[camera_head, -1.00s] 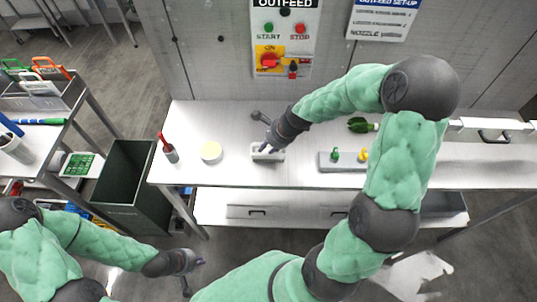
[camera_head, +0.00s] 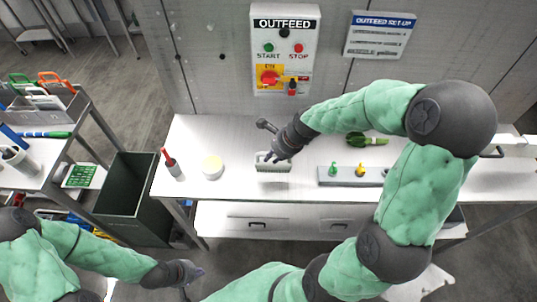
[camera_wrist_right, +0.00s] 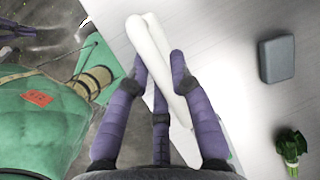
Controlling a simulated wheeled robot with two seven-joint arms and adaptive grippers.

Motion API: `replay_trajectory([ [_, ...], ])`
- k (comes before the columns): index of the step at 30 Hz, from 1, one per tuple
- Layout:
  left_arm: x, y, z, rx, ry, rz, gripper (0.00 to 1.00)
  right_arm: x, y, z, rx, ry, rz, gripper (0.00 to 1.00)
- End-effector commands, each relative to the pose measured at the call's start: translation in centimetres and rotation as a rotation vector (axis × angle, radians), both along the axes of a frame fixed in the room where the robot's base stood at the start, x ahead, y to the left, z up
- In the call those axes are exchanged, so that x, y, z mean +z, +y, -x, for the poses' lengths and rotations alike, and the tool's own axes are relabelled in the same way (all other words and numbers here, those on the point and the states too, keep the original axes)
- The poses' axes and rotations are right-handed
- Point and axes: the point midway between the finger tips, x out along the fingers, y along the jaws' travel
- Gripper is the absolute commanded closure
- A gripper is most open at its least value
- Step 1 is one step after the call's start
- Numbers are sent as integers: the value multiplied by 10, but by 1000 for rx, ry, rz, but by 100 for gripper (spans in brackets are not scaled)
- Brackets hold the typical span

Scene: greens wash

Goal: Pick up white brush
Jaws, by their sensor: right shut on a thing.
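The white brush (camera_head: 272,166) is in my right gripper (camera_head: 273,156) over the worktop in the head view. Its pale bristles hang down, and it seems to be a little above the surface. In the right wrist view, its long white handle (camera_wrist_right: 149,38) lies between the purple fingers of my right gripper (camera_wrist_right: 160,75), which are shut on it. My left gripper (camera_head: 193,272) is low at the left, away from the worktop. It is too small and dark there to tell whether it is open or shut.
The white worktop (camera_head: 225,135) holds a round cream item (camera_head: 213,167), a red-handled tool in a grey cup (camera_head: 173,167), greens (camera_head: 366,139) and a grey block with green and yellow knobs (camera_head: 350,176). A dark open bin (camera_head: 127,190) stands left.

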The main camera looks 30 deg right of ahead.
Motion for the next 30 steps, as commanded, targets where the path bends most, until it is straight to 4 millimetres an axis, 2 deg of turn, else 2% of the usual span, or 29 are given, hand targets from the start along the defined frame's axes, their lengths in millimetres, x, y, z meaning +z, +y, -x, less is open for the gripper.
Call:
replay_trajectory([
  [1, 7, 0, 0, 0, 0, 0, 100, 16, -2, 9, -4, -6, 3, 100],
  [4, 13, 0, 0, 0, 0, 0, 100, 35, -3, 27, -4, -4, 1, 100],
  [9, 17, 0, 0, 0, 0, 0, 100, 46, -5, 62, -4, -2, 1, 100],
  [15, 21, 0, 0, 0, 0, 0, 100, 58, -7, 91, -4, -3, 1, 100],
  [21, 23, 0, 0, 0, 0, 0, 100, 64, -8, 107, -2, -1, 1, 100],
  [30, 23, 0, 0, 0, 0, 0, 100, 66, -8, 111, -1, -1, 0, 100],
])
